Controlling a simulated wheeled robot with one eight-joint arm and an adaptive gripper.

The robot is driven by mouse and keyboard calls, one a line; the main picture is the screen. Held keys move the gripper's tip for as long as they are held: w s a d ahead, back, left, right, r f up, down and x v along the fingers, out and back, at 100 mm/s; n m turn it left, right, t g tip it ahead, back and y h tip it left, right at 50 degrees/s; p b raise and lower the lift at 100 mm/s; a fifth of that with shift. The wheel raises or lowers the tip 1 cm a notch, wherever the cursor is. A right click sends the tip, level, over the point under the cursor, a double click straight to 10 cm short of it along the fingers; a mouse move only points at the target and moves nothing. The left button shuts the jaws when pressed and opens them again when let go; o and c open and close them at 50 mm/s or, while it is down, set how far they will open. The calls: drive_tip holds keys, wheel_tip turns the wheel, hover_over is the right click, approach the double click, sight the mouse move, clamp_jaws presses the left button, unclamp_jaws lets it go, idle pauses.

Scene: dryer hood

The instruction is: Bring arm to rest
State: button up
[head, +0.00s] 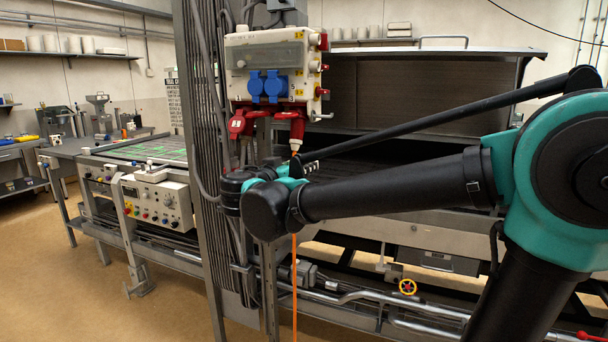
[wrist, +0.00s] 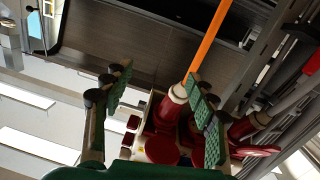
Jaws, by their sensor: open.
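My arm reaches in from the right in the head view, bent at the teal elbow, with its forearm pointing left. My gripper (head: 308,168) is at its far end, just below a red plug (head: 295,130) in the socket box; the wrist hides most of it. In the wrist view my gripper (wrist: 158,104) is open, its two green-padded fingers spread apart. The red plug with a white collar (wrist: 178,93) and orange cable (wrist: 207,45) shows beyond the fingers, partly behind the right one. I cannot tell whether that finger touches it.
The socket box (head: 262,60) with blue sockets hangs on a metal post with vertical conduits (head: 203,150). Another red plug (head: 238,124) is beside it. The large dryer hood (head: 430,90) stands behind my arm. A control console (head: 155,198) is at left; open floor lies front left.

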drive_tip(key=s+d+f+n+g, duration=0.15)
drive_tip(key=d+f+g, duration=0.25)
drive_tip(key=d+f, duration=0.65)
drive_tip(key=s+d+f+g, duration=0.2)
drive_tip(key=d+f+g, duration=0.2)
drive_tip(key=d+f, duration=0.6)
drive_tip(key=s+d+f+n+g+y, duration=0.2)
drive_tip(key=s+f+y, duration=0.5)
drive_tip(key=s+f, duration=0.9)
wheel_tip(320, 180, down, 3)
drive_tip(key=shift+d+r+g, duration=0.1)
drive_tip(key=shift+d+g, duration=0.6)
drive_tip(key=shift+g, duration=0.2)
